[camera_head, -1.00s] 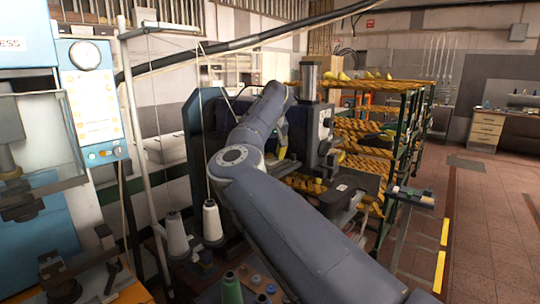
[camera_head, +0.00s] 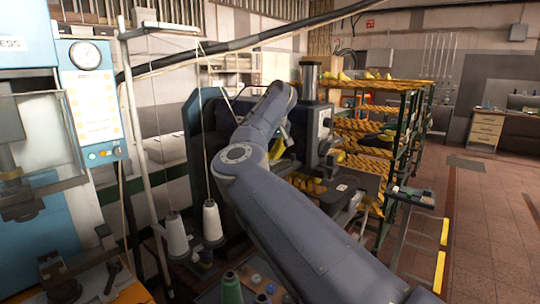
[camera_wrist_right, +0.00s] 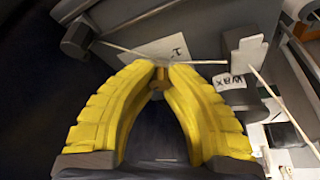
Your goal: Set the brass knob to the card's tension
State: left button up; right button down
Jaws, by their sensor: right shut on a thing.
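My right gripper (camera_wrist_right: 161,72) has yellow fingers that meet at their tips in the right wrist view. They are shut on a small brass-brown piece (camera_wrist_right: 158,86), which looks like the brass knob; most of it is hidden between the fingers. A white card (camera_wrist_right: 163,48) with a dark mark lies just beyond the fingertips; I cannot read the mark surely. In the head view a bit of the yellow gripper (camera_head: 278,147) shows at the dark machine, mostly behind my right forearm. My left gripper is not in view.
A thread runs past the fingertips to a grey guide (camera_wrist_right: 247,55), near a "WAX" label (camera_wrist_right: 229,82). In the head view, white thread cones (camera_head: 212,220) and a green cone (camera_head: 231,288) stand near the machine. A shelf rack (camera_head: 405,130) stands right of it.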

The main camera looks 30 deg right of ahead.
jog(key=shift+w+r+n+y, duration=0.1)
jog(key=shift+n+y, duration=0.3)
jog(key=shift+n, duration=0.5)
jog(key=c, duration=1.2)
grip_release()
jog(key=v, duration=1.1)
jog(key=shift+s+r, duration=0.25)
jog(key=shift+r, duration=0.1)
